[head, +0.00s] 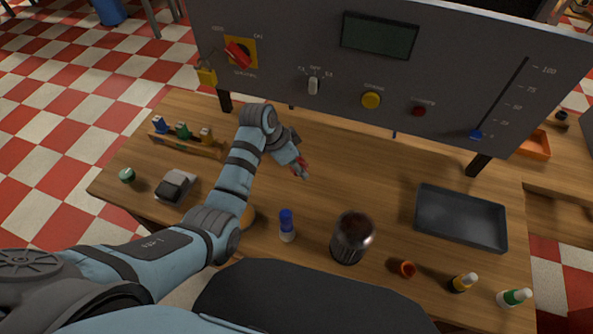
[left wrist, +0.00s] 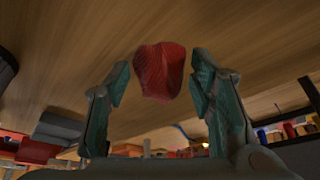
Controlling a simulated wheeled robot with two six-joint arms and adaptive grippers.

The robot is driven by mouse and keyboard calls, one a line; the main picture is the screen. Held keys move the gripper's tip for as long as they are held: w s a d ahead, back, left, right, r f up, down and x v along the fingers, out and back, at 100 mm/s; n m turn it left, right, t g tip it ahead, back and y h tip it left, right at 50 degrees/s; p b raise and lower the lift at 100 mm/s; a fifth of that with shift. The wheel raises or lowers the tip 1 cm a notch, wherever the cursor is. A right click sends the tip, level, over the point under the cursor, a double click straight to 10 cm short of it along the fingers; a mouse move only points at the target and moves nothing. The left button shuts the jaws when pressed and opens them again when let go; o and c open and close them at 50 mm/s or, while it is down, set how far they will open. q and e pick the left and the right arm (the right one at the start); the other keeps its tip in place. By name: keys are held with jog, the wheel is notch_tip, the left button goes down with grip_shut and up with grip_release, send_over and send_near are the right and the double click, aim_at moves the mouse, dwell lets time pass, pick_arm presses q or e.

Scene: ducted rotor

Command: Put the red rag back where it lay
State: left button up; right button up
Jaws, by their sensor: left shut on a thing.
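The red rag (left wrist: 160,72) shows as a bunched, folded piece of cloth between the two fingers of my left gripper (left wrist: 159,78) in the left wrist view. My left gripper is shut on it. In the head view only a small bit of the red rag (head: 303,161) shows at the fingertips of my left gripper (head: 300,168), over the wooden table in front of the grey control panel. Most of the rag is hidden there by the gripper. I cannot tell exactly how high the rag is above the table. My right gripper is not in view.
The control panel (head: 380,75) stands along the back. A dark tray (head: 460,218) lies at the right. A bottle rack (head: 187,141) is left. The table centre is clear.

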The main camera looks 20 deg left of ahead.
pick_arm(q)
jog(key=f, duration=0.3)
jog(key=shift+s+b, duration=0.3)
jog(key=shift+w+f, duration=0.2)
jog(key=shift+w, duration=0.1)
jog(key=o, duration=1.1)
jog(key=shift+s, duration=0.15)
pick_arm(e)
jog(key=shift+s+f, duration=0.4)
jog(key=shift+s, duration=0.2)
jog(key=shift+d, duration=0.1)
